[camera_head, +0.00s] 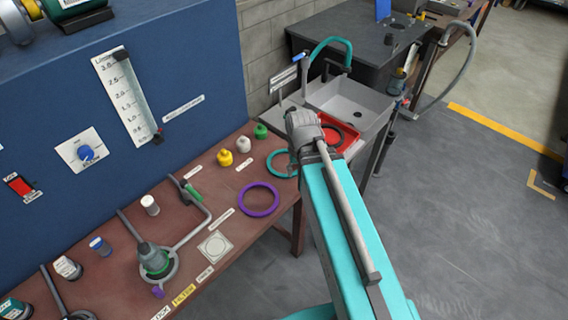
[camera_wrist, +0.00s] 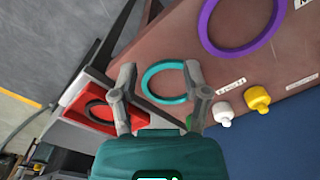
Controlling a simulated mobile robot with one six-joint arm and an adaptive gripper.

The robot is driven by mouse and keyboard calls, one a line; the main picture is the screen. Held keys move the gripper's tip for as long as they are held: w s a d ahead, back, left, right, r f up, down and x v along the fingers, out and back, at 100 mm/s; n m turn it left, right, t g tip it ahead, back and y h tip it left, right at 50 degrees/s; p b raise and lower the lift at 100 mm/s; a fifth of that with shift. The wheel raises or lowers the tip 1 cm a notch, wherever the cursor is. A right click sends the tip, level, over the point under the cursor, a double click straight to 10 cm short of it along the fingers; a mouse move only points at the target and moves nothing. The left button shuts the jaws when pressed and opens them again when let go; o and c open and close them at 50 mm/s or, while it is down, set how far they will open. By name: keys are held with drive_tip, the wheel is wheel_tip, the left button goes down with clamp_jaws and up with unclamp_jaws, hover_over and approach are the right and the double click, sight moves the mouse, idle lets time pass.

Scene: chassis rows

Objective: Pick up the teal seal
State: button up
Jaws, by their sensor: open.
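The teal seal is a thin flat ring lying on the brown bench top. In the wrist view the teal seal (camera_wrist: 165,63) shows between and beyond the two fingers, close to the bench edge. In the head view its left part (camera_head: 269,163) shows, and my arm hides its right side. My gripper (camera_wrist: 160,69) is open and empty, with its fingers spread on either side of the ring in the picture. I cannot tell how high the fingertips are above the bench. In the head view my arm covers the fingers.
A purple ring (camera_head: 243,198) lies nearby. White (camera_wrist: 231,99), yellow (camera_wrist: 258,98) and green (camera_head: 260,131) bottles stand beside the seal. A red tray (camera_wrist: 82,86) with a dark ring adjoins the bench, near the sink (camera_head: 350,100). A blue panel (camera_head: 200,60) rises behind.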

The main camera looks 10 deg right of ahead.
drive_tip(key=w+d+r+m+p, duration=0.1)
drive_tip(key=w+d+m, duration=0.1)
drive_tip(key=w+m, duration=1.9)
drive_tip(key=shift+m, duration=1.3)
drive_tip(key=shift+d+f, duration=0.1)
wheel_tip(320, 180, down, 8)
drive_tip(key=b, duration=0.8)
drive_tip(key=shift+f+b, duration=0.25)
drive_tip(key=shift+b, duration=0.05)
drive_tip(key=shift+d+f+b, duration=0.15)
drive_tip(key=shift+f+b, duration=2.45)
drive_tip(key=shift+b, duration=0.05)
